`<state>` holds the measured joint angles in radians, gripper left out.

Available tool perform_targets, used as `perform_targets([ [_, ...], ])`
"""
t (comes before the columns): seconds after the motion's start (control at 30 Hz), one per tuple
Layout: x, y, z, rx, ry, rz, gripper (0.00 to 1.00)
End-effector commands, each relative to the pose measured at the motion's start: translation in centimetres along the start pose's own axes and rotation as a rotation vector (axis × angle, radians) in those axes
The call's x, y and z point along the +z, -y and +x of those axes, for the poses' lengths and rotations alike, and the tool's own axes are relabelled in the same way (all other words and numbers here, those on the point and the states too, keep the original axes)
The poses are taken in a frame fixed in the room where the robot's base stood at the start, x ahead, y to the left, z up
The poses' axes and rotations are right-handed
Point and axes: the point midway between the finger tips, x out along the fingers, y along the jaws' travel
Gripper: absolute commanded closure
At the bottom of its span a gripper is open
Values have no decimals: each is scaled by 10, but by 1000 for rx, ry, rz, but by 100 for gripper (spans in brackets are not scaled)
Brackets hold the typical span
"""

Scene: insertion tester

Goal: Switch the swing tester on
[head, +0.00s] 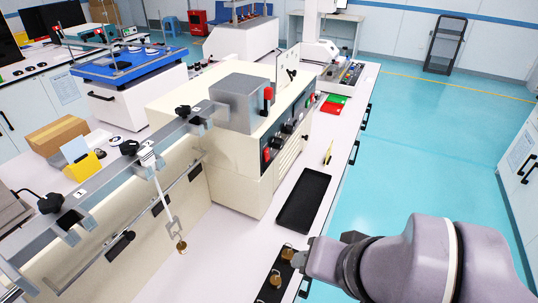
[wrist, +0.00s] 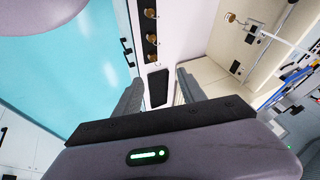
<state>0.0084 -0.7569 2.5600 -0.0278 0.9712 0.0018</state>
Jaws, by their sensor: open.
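The swing tester (head: 235,160) is a cream machine on the white bench, with a long grey rail (head: 105,165) reaching to the left. Its dark front panel has a red switch (head: 266,154) at the lower left end and black knobs (head: 287,128) along it. I cannot tell the switch's position. My gripper (head: 300,260) is at the lower right, low over the front of the bench, apart from the panel. In the wrist view my gripper (wrist: 160,92) has its two fingers apart, with nothing held between them.
A black strip with brass weights (head: 275,281) lies beside my gripper; the weights (wrist: 151,37) also show in the wrist view. A black tray (head: 303,199) lies between gripper and panel. A brass-ended arm (head: 181,245) hangs from the rail.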

Motion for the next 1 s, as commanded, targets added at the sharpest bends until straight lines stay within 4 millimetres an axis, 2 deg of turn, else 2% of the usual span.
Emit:
perform_targets([
  [0.17,0,0,0,0,0,0,54],
  [0.27,-1,2,1,-2,21,26,74],
  [0.4,-13,15,14,-17,173,222,100],
  [0.47,-23,26,24,-38,274,361,100],
  [0.57,-50,42,43,-92,438,610,100],
  [0.73,-113,55,85,-231,688,1033,100],
  [0.87,-172,41,123,-381,846,1344,100],
  [0.9,-188,33,134,-431,884,1428,100],
  [1.0,-222,10,158,-547,958,1601,100],
])
